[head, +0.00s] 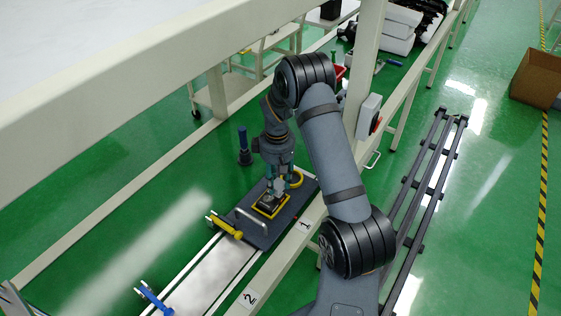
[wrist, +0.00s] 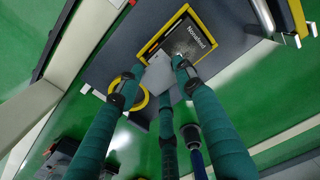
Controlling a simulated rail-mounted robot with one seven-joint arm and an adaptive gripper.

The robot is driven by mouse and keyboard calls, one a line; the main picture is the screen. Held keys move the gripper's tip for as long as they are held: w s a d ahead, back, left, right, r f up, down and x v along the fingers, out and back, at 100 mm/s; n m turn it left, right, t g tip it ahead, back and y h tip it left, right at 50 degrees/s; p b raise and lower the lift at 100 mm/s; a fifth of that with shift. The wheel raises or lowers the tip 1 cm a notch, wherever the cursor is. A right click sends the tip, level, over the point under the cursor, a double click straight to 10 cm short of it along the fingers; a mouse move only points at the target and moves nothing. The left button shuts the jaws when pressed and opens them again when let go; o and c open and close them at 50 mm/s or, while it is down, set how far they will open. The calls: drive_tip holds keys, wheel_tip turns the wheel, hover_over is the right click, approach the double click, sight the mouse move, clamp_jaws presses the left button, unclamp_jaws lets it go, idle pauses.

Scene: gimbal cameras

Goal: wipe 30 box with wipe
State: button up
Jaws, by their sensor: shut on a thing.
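In the head view my gripper (head: 276,186) points down over the dark grey plate (head: 263,236). Its teal fingers are closed around a pale, light-grey piece, which looks like the wipe (wrist: 158,74); in the wrist view it lies between the fingertips (wrist: 156,84). Directly by the fingertips is a dark box with printed lettering in a yellow frame, likely the 30 box (wrist: 190,40); it also shows in the head view (head: 268,207). The wipe is at the box's near edge in the wrist view. I cannot tell whether they touch. Fingers partly hide the wipe.
A yellow ring (head: 296,180) lies on the plate beside the gripper. A blue-handled tool (head: 243,145) stands to the left. A metal handle (head: 252,217) and yellow clamp (head: 226,227) are at the plate's near end. A beige rail (head: 300,232) runs along the right.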

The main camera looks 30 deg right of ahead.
drive_tip(key=r, duration=0.1)
drive_tip(key=r+p, duration=0.1)
drive_tip(key=r, duration=0.1)
drive_tip(key=shift+s+a+r+p, duration=0.15)
drive_tip(key=shift+a+r+p, duration=0.15)
drive_tip(key=shift+a, duration=0.05)
drive_tip(key=shift+d+r+p, duration=0.15)
drive_tip(key=shift+r+p, duration=0.4)
drive_tip(key=shift+r, duration=0.1)
drive_tip(key=shift+r+p, duration=0.75)
drive_tip(key=shift+r, duration=0.35)
